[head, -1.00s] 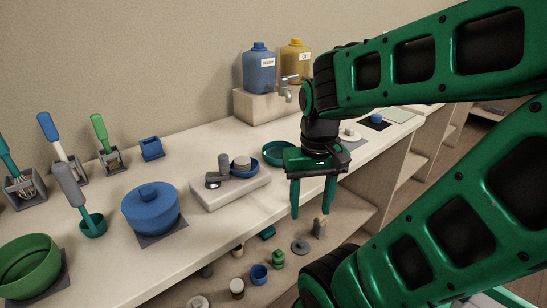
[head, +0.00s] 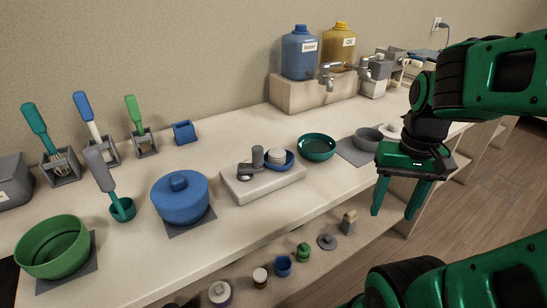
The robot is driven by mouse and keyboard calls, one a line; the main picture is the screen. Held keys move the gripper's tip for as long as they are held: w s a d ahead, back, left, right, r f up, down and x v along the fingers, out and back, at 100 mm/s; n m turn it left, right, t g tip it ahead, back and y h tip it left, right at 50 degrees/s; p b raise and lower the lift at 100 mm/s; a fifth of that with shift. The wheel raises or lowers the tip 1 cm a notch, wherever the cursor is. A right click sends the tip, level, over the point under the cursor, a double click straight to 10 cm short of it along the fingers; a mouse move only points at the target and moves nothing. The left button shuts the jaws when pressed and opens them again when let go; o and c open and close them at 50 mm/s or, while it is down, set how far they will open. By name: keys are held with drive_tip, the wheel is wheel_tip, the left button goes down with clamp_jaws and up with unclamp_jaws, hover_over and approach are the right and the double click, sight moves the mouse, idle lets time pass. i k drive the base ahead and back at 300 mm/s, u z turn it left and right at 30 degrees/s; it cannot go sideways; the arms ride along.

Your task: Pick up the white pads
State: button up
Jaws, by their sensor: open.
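A small stack of round white pads (head: 276,156) sits in or against a shallow blue dish (head: 289,163). The dish rests on a pale rectangular block (head: 262,187) on the counter, with a grey upright piece (head: 257,157) at its left. My gripper (head: 392,213) is open and empty. It points down near the counter's front edge, well to the right of the pads and apart from them. Nothing hides the pads from the head view.
A teal bowl (head: 317,147) and a grey bowl (head: 368,139) stand between the pads and my gripper. A lidded blue pot (head: 180,198) is left of the block. Labelled jugs (head: 300,54) stand behind. Small items, including a blue cup (head: 282,266), sit on the lower shelf.

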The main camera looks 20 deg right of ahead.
sight(277, 156)
drive_tip(key=u, duration=2.5)
drive_tip(key=k, duration=2)
drive_tip(key=z, duration=1)
